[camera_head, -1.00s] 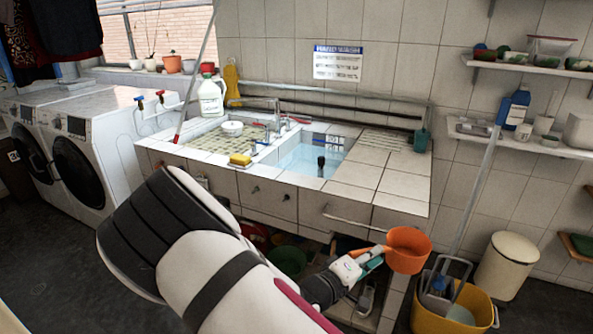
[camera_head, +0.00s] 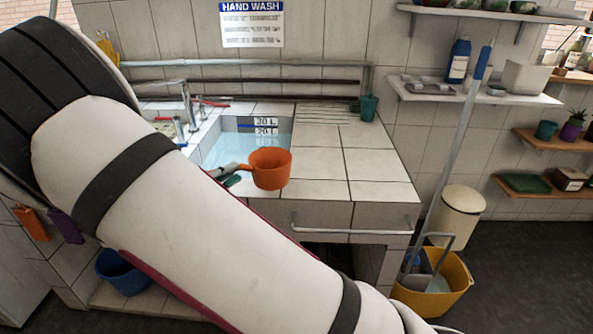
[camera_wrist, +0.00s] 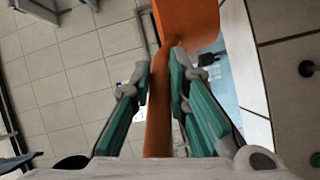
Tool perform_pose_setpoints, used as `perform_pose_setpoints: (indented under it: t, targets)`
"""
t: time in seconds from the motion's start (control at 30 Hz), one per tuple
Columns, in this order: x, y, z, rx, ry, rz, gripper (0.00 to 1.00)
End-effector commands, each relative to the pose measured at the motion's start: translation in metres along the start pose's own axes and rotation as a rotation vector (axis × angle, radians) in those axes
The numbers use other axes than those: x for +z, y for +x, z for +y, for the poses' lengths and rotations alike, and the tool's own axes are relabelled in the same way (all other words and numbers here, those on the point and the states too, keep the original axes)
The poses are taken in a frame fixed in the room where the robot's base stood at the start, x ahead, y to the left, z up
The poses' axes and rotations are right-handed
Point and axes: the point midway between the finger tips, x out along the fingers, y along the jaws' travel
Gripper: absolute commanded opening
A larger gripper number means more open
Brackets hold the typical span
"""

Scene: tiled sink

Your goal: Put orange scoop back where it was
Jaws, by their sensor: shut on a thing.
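The orange scoop (camera_head: 270,168) shows in the head view in front of the water-filled basin (camera_head: 222,150), near the sink's front edge. Its cup faces up. My gripper (camera_head: 232,172) is shut on the scoop's handle, and my arm hides most of it from the head camera. In the wrist view the orange handle (camera_wrist: 160,112) runs between the green fingers of my gripper (camera_wrist: 162,90), with the cup (camera_wrist: 190,22) beyond them at the top. Whether the scoop touches the counter is unclear.
The tiled countertop (camera_head: 375,165) right of the basin is mostly clear. A green cup (camera_head: 369,107) stands at its back. A rail (camera_head: 350,230) runs along the front edge. A yellow bucket (camera_head: 435,285) with a mop stands on the floor at right. Shelves (camera_head: 475,92) hang at upper right.

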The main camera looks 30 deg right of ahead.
Motion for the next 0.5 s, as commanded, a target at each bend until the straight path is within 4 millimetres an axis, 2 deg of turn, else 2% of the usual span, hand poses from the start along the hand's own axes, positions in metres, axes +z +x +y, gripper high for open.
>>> perform_pose_setpoints:
  t: [0.17,0.5]
  targets:
    - [0.001,0.017,0.005,0.003,0.000,-0.017,0.00]
    - [0.022,0.096,0.010,0.004,-0.001,-0.017,0.00]
